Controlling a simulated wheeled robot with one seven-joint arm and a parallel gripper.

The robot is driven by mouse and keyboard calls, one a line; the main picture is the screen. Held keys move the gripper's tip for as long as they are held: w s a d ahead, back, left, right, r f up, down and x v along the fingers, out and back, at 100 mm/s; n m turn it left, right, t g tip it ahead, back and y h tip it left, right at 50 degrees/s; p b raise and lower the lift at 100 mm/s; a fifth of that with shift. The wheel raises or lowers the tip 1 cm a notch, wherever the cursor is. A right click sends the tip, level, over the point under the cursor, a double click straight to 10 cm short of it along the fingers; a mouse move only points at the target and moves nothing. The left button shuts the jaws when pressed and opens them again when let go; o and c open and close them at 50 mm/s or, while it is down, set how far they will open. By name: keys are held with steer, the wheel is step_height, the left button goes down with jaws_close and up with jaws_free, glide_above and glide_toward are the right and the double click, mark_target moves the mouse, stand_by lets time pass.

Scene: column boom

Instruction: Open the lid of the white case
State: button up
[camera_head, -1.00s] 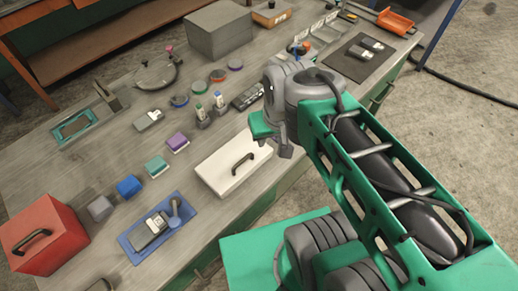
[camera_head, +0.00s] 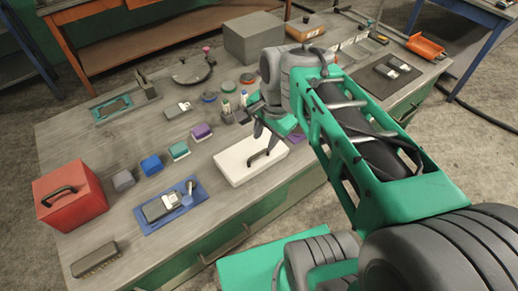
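The white case (camera_head: 236,171) lies flat near the front edge of the workbench, with its lid down. A dark handle (camera_head: 264,154) sits on its top. My gripper (camera_head: 264,137) is just above and behind the case's far edge, close to the handle, with its dark fingers pointing down. The fingers are small and partly overlapped by my wrist, so their gap is unclear. I cannot tell whether they touch the case.
A blue tray (camera_head: 152,222) holding a grey device lies to the left. A red box (camera_head: 75,203) stands at the far left. Small coloured blocks, including a blue one (camera_head: 151,165), lie behind the tray. A grey box (camera_head: 255,38) stands at the back.

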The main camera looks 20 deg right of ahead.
mark_target(261, 152)
steer(key=f+m, duration=0.1)
steer(key=f, duration=0.1)
steer(key=w+f, duration=0.1)
steer(key=f, duration=0.2)
steer(key=w+f+m, duration=0.1)
steer(key=f, duration=0.1)
steer(key=shift+w+a+f+m, duration=0.1)
steer(key=shift+w+f+m, duration=0.1)
steer(key=shift+f+m, duration=0.15)
steer(key=shift+c, duration=0.2)
jaws_close()
stand_by(0.9)
